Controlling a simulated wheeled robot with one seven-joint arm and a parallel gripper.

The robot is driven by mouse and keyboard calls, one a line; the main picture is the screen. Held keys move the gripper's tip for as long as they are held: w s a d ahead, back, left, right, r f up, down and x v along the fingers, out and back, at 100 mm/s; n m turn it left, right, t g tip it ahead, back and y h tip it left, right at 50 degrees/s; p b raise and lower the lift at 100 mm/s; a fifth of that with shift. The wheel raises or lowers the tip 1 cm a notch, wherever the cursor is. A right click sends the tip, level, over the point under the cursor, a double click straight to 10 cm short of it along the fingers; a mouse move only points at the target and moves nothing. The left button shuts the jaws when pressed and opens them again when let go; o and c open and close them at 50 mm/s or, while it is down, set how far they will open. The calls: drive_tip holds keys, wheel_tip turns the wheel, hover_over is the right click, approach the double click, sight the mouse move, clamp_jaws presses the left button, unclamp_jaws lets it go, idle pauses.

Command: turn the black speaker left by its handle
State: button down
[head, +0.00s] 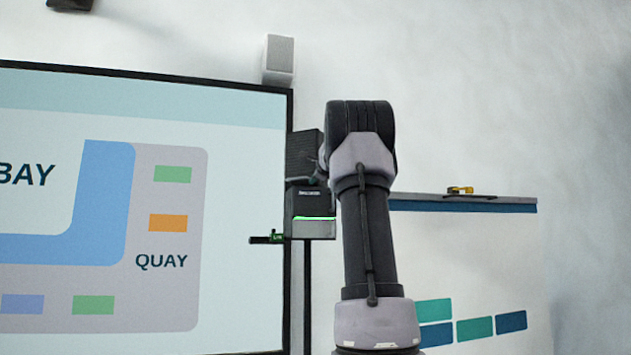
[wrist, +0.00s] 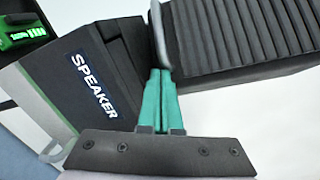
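The black speaker (head: 303,153) has a ribbed front and stands above a black block (head: 312,203) beside the big screen's right edge. In the wrist view the ribbed speaker (wrist: 245,40) fills the upper right, and the block bearing the label "SPEAKER" (wrist: 95,85) is at left. A grey handle (wrist: 158,35) stands out between them. My gripper (wrist: 161,75) has its teal fingers close together with the handle's lower end between their tips.
A wide screen (head: 230,230) fills the left. A small green-lit device (head: 275,237) sticks out at its edge and shows in the wrist view (wrist: 20,28). A white box (head: 279,58) is above.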

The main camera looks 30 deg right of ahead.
drive_tip(key=shift+w+a+r+y, duration=0.1)
drive_tip(key=shift+a+r+y, duration=0.05)
drive_tip(key=shift+a, duration=0.3)
drive_tip(key=shift+w+a+r+y, duration=0.1)
drive_tip(key=shift+a+r+y, duration=0.05)
drive_tip(key=shift+a, duration=0.3)
drive_tip(key=d+v, duration=0.2)
drive_tip(key=v, duration=0.8)
drive_tip(key=shift+s+a+f, duration=0.2)
drive_tip(key=shift+s+a, duration=0.1)
drive_tip(key=shift+s, duration=0.25)
drive_tip(key=s+a+f+n+g+y, duration=0.2)
drive_tip(key=s+a+f+n, duration=0.25)
drive_tip(key=a+f, duration=0.4)
drive_tip(key=s+a+f+n+g+y, duration=0.15)
drive_tip(key=s+a+f+n, duration=0.3)
drive_tip(key=a, duration=0.65)
drive_tip(key=s+a+f+n+g, duration=0.1)
drive_tip(key=s+a+f+n, duration=0.3)
drive_tip(key=s+f, duration=0.2)
drive_tip(key=s+a+f+n+g+y, duration=0.1)
drive_tip(key=s+a+f+n, duration=0.3)
drive_tip(key=f, duration=0.5)
drive_tip(key=s+a+f+n+g+y, duration=0.1)
drive_tip(key=s+a+f+n+g, duration=0.2)
drive_tip(key=s+f, duration=0.4)
drive_tip(key=shift+s+a+f+n, duration=0.15)
drive_tip(key=shift+s+a+n, duration=0.4)
drive_tip(key=shift+s, duration=0.25)
